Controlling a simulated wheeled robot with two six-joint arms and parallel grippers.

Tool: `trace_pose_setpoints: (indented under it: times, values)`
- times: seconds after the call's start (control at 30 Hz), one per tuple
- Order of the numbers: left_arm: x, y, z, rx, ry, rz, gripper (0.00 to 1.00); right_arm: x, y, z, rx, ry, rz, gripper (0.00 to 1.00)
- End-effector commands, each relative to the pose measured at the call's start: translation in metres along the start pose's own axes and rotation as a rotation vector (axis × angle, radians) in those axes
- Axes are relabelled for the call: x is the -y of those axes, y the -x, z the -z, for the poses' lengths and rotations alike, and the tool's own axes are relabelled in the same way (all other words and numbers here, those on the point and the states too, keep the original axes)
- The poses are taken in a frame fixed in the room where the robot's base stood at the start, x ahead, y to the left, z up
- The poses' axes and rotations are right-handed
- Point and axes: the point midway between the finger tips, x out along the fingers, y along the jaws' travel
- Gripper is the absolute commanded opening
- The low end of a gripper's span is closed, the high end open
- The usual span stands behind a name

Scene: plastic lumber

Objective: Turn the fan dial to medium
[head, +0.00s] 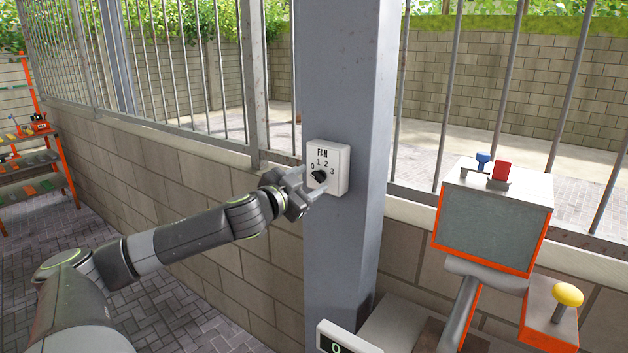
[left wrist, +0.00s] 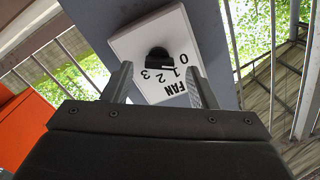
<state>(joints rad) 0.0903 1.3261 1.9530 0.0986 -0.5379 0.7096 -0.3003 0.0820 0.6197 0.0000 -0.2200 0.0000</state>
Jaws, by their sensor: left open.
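The fan control is a white box (head: 341,172) on a grey post, marked FAN with 0, 1, 2 and 3 around a black dial (head: 319,176). In the head view the dial's upper-left end seems to lie toward the 0, but its exact setting is hard to tell. In the left wrist view the dial (left wrist: 158,57) shows between and beyond my finger tips. My left gripper (head: 314,182) is open and empty, close in front of the box, with its fingers on either side of the dial. I cannot tell whether they touch it. My right gripper is not in view.
The grey post (head: 342,250) stands before a low block wall with metal bars. At right are an orange-edged console (head: 492,225) with blue and red controls and a yellow knob (head: 568,295). A small display (head: 345,340) stands below. An orange shelf (head: 30,170) is far left.

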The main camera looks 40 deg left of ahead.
Motion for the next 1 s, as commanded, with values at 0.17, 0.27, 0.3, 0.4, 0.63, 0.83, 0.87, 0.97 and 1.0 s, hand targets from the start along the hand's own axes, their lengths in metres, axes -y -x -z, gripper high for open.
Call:
trace_pose_setpoints:
  times: [0.17,0.27,0.3,0.4,0.63,0.83,0.87,0.97,1.0]
  values:
    - [0.001,-0.013,0.002,-0.001,0.004,0.002,0.53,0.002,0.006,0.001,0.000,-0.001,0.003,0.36]
    - [0.001,-0.018,0.002,-0.001,0.002,0.000,0.53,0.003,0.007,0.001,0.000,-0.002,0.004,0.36]
    - [0.000,-0.019,0.002,-0.001,0.002,0.000,0.53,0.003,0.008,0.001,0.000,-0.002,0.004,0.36]
    - [-0.001,-0.022,0.001,-0.001,0.002,-0.003,0.53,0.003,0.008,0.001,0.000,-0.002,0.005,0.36]
    - [-0.001,-0.023,0.001,-0.001,-0.002,-0.003,0.53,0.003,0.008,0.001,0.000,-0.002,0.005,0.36]
    - [-0.001,-0.023,0.001,-0.001,-0.001,-0.003,0.38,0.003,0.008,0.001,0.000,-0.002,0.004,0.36]
    - [-0.001,-0.023,0.001,-0.001,-0.001,-0.003,0.34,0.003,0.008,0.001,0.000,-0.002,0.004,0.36]
    - [-0.001,-0.023,0.001,-0.001,-0.001,-0.003,0.21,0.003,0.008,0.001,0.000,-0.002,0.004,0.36]
    - [-0.001,-0.023,0.001,-0.001,-0.001,-0.003,0.16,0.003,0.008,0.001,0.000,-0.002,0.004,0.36]
